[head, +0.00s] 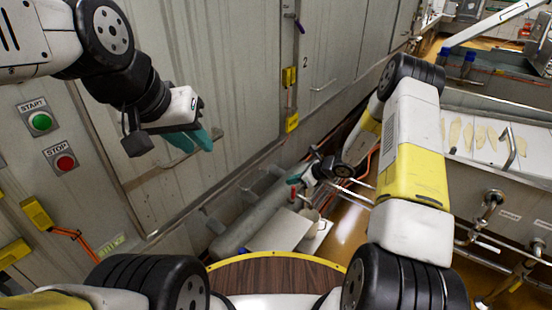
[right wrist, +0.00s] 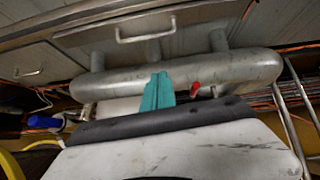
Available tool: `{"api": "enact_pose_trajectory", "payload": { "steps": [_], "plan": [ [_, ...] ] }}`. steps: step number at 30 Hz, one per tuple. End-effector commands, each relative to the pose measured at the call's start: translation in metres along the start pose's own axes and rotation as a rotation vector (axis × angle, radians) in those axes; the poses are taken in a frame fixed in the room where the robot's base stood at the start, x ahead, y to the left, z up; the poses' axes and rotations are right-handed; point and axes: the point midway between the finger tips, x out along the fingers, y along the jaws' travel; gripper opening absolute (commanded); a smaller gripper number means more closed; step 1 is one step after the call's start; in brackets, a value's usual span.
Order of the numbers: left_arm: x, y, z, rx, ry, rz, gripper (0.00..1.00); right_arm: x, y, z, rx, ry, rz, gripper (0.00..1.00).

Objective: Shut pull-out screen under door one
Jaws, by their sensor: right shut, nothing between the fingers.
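A pale flat panel (head: 280,230), which looks like the pull-out screen, lies low in front of a grey pipe under the nearer door (head: 160,150). In the right wrist view a pale strip (right wrist: 118,107) shows under the pipe, partly hidden by my gripper body. My right gripper (head: 294,180) is low near the pipe, beyond the panel. In the right wrist view its teal fingers (right wrist: 157,92) are shut and empty, in front of the pipe; I cannot tell if they touch anything. My left gripper (head: 203,139) is up by the nearer door's handle; its opening is unclear.
A door marked 2 (head: 330,60) is further along. START and STOP buttons (head: 40,121) are at left. A steel table (head: 490,165) with pipes stands at right. Brown floor shows between.

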Motion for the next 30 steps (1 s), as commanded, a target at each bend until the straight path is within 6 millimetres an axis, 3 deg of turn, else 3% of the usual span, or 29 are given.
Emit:
{"api": "enact_pose_trajectory", "payload": {
  "steps": [4, 8, 20, 24, 30],
  "plan": [
    [0.000, 0.000, 0.000, 0.000, 0.001, 0.000, 0.25, 0.001, -0.006, 0.002, 0.061, -0.035, -0.020, 0.00],
    [0.000, 0.000, 0.000, 0.000, 0.001, 0.000, 0.25, 0.016, -0.006, 0.002, 0.062, -0.035, -0.020, 0.00],
    [0.000, 0.000, 0.000, 0.000, 0.000, 0.000, 0.25, 0.100, -0.008, 0.004, 0.058, -0.033, -0.019, 0.00],
    [0.000, 0.000, 0.000, 0.000, 0.000, 0.000, 0.25, 0.111, -0.010, 0.024, 0.055, -0.033, -0.021, 0.00],
    [0.000, 0.000, 0.000, 0.000, 0.000, 0.000, 0.25, 0.120, -0.011, 0.035, 0.057, -0.032, -0.021, 0.00]
  ]
}}
